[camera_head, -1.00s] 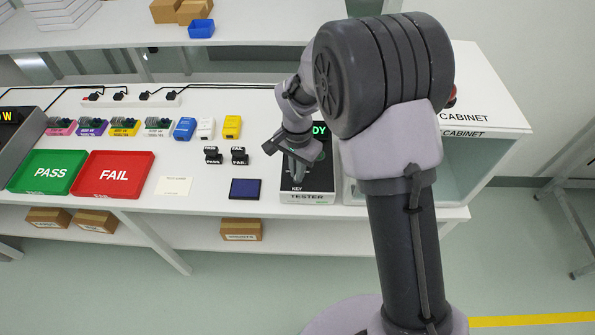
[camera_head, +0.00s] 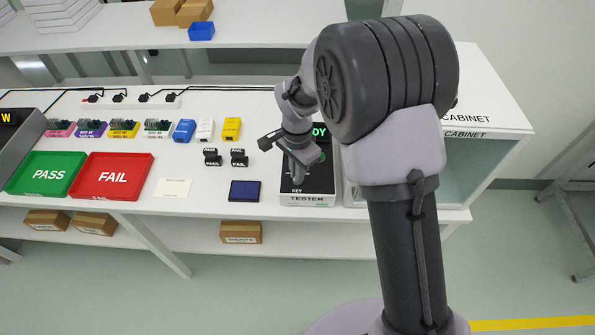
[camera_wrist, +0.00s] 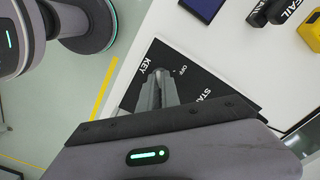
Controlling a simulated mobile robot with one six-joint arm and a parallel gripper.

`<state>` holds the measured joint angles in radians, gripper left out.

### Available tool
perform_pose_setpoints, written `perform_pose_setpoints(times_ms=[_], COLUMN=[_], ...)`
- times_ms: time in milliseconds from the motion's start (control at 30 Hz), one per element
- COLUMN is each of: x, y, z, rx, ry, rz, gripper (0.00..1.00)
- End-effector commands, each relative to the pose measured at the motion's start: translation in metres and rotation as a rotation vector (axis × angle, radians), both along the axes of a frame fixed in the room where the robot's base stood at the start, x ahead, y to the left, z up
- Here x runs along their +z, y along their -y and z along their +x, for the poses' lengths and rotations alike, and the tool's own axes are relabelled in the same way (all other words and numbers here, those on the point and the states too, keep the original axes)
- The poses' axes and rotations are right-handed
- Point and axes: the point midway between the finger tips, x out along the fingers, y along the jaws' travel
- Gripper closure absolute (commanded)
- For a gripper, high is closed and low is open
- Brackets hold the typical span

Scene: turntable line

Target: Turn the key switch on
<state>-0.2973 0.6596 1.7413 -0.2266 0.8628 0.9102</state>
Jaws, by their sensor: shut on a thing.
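The tester (camera_head: 307,198) is a black-topped box with a white front near the front edge of the table. Its green display (camera_head: 319,131) is partly hidden by my arm, and the letters "DY" show. My gripper (camera_head: 296,179) points down onto the tester beside the "KEY" marking. In the wrist view my gripper (camera_wrist: 157,78) is shut on the key switch (camera_wrist: 157,72), of which only a small bit shows between the fingertips. "KEY" and "OFF" are printed around it. The rest of the switch is hidden, so its exact angle is unclear.
A dark blue pad (camera_head: 245,190) and two small black stamps, PASS (camera_head: 212,158) and FAIL (camera_head: 239,159), stand left of the tester. A cabinet (camera_head: 488,150) stands close on its right. Green (camera_head: 48,190) and red (camera_head: 112,193) trays lie further left.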

Motion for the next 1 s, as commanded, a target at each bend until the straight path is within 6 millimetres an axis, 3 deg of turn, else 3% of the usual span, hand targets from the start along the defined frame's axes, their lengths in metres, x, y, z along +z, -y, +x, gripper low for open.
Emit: perform_pose_setpoints(times_ms=[33, 133, 467, 567, 800, 1000], x=[0.001, 0.001, 0.004, 0.024, 0.107, 0.157], y=[0.0, 0.0, 0.0, 0.0, 0.0, 0.0], z=[0.001, 0.001, 0.0, 0.001, 0.001, 0.001], rx=[-0.001, -0.001, 0.0, 0.0, 0.0, -0.001], ry=[0.001, 0.001, 0.001, 0.004, 0.006, 0.003], rz=[0.001, 0.001, 0.001, 0.002, 0.002, 0.001], gripper=[0.89, 0.71, 0.71, 0.71, 0.71, 0.71])
